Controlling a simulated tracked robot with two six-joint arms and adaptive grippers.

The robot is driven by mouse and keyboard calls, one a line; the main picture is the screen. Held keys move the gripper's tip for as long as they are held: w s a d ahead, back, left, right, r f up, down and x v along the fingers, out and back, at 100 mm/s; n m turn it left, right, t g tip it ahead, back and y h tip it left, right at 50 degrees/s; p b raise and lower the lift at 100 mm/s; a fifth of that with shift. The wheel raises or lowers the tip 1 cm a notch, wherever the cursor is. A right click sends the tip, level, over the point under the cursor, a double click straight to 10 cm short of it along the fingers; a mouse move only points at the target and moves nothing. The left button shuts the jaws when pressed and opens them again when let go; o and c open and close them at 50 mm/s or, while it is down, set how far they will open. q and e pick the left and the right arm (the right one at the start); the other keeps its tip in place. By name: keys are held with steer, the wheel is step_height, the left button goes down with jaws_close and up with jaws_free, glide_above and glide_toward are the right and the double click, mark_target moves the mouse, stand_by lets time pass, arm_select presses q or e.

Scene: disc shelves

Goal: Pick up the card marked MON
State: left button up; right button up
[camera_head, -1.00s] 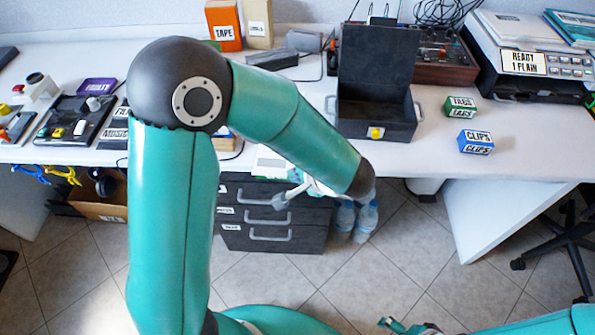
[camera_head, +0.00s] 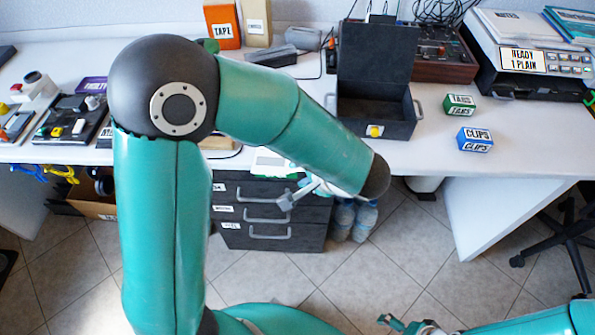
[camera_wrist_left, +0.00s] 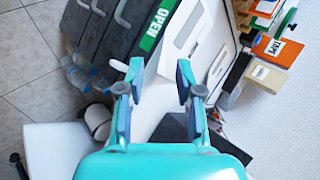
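I cannot make out a card marked MON in either view. My left gripper (camera_head: 297,193) shows partly past the forearm in the head view, in front of the desk edge and above the dark drawers. In the left wrist view its two fingers (camera_wrist_left: 159,75) stand wide apart with nothing between them.
A dark open box (camera_head: 372,115) stands on the desk. Green (camera_head: 460,105) and blue (camera_head: 475,140) labelled blocks sit right of it, with bare desk around them. Dark drawers (camera_head: 270,232) are under the desk, with bottles (camera_head: 353,218) beside them. Boxes (camera_head: 222,25) stand at the back.

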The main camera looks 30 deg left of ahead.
arm_select(q)
steer(key=v, duration=0.8)
steer(key=shift+d, duration=0.1)
steer(key=shift+c, duration=0.3)
